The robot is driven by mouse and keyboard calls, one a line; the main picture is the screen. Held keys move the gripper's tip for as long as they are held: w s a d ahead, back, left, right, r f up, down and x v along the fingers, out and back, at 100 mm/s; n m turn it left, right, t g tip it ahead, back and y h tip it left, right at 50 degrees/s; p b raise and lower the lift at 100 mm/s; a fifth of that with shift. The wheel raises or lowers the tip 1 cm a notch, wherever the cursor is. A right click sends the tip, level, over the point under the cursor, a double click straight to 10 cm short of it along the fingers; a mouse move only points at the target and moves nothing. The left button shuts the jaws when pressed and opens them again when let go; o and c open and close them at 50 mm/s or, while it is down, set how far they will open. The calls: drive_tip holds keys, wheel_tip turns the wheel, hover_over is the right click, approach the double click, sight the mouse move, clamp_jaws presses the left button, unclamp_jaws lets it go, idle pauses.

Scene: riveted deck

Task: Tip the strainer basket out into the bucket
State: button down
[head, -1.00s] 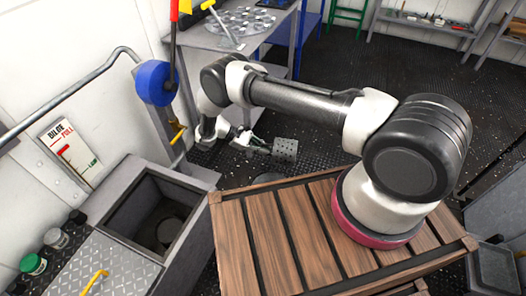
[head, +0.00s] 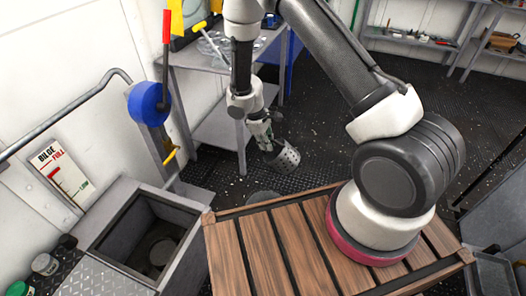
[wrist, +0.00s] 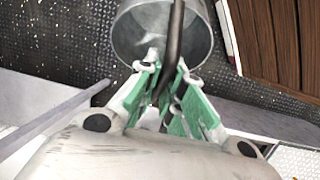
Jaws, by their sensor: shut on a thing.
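The strainer basket (head: 286,160) is a small grey perforated cylinder. It hangs tilted from my gripper (head: 262,138), over the dark deck beyond the wooden slatted top. My gripper is shut on the basket's dark handle; in the wrist view its green fingers (wrist: 172,98) close around that handle (wrist: 177,28), with the round metal basket (wrist: 128,38) beyond them. The basket's contents cannot be made out.
An open square well (head: 118,232) in a grey housing is at left, with a blue-wheeled red lever (head: 166,60) and a handrail (head: 70,115) near it. A grey workbench (head: 190,58) stands behind my arm. The slatted top (head: 232,262) fills the front.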

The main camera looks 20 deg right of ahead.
sight(289, 148)
drive_tip(key=s+d+r+t+y, duration=0.1)
drive_tip(key=d+r+y, duration=0.1)
drive_tip(key=s+d+r+t+y, duration=0.1)
drive_tip(key=d+y, duration=0.1)
drive_tip(key=d, duration=0.1)
drive_tip(key=s+d+r+t+y, duration=0.1)
drive_tip(key=d+r+y, duration=0.1)
drive_tip(key=d+y, duration=0.1)
drive_tip(key=shift+s+r, duration=0.2)
drive_tip(key=shift+r, duration=0.15)
drive_tip(key=shift+s+d+r+t+y, duration=0.2)
drive_tip(key=shift+d+r+y, duration=0.15)
drive_tip(key=shift+d+y, duration=0.05)
drive_tip(key=shift+s+d+r+t+y, duration=0.2)
drive_tip(key=shift+d+r+y, duration=0.1)
drive_tip(key=shift+d+y, duration=0.1)
